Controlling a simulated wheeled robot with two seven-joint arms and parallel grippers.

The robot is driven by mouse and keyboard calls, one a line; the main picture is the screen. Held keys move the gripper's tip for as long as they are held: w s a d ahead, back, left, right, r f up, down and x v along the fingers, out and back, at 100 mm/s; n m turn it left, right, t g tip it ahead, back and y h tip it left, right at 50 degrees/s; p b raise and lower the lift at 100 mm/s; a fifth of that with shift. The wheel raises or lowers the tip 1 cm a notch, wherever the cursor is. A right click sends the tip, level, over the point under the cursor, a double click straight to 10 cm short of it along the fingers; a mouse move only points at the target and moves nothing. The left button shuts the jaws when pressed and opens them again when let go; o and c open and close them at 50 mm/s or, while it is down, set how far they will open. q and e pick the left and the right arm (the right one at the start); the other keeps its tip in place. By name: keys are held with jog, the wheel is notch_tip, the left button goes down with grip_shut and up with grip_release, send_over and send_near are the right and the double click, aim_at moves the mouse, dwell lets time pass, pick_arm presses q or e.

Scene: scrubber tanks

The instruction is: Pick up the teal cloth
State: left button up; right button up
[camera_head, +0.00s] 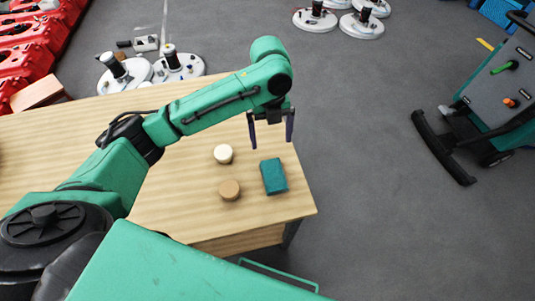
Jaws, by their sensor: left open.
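The teal cloth (273,176) is a small folded-looking block lying flat on the wooden table (190,200), near its right edge. My left gripper (271,136) points down above the table's right end, with its two dark fingers apart and nothing between them. In the picture it is just above the cloth and does not overlap it. How high it hangs over the table is hard to tell. My right gripper does not show.
A cream round piece (223,154) and a tan round piece (229,190) stand left of the cloth. Grey floor lies beyond the table's right edge. A scrubber machine (499,90) stands at the right. White discs (180,66) lie behind the table, and red tanks (25,50) stand at the far left.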

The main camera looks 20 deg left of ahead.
pick_arm(q)
jog(key=p, duration=0.1)
send_over(274, 174)
jog(key=f, duration=0.6)
jog(key=shift+a+f, duration=0.2)
notch_tip(274, 174, down, 7)
jog(key=shift+w+d+p, duration=0.1)
jog(key=shift+d+p, duration=0.05)
jog(key=shift+p, duration=0.6)
jog(key=shift+f, duration=0.15)
jog(key=shift+c, duration=0.6)
jog(key=c, duration=1)
jog(key=shift+o, duration=0.2)
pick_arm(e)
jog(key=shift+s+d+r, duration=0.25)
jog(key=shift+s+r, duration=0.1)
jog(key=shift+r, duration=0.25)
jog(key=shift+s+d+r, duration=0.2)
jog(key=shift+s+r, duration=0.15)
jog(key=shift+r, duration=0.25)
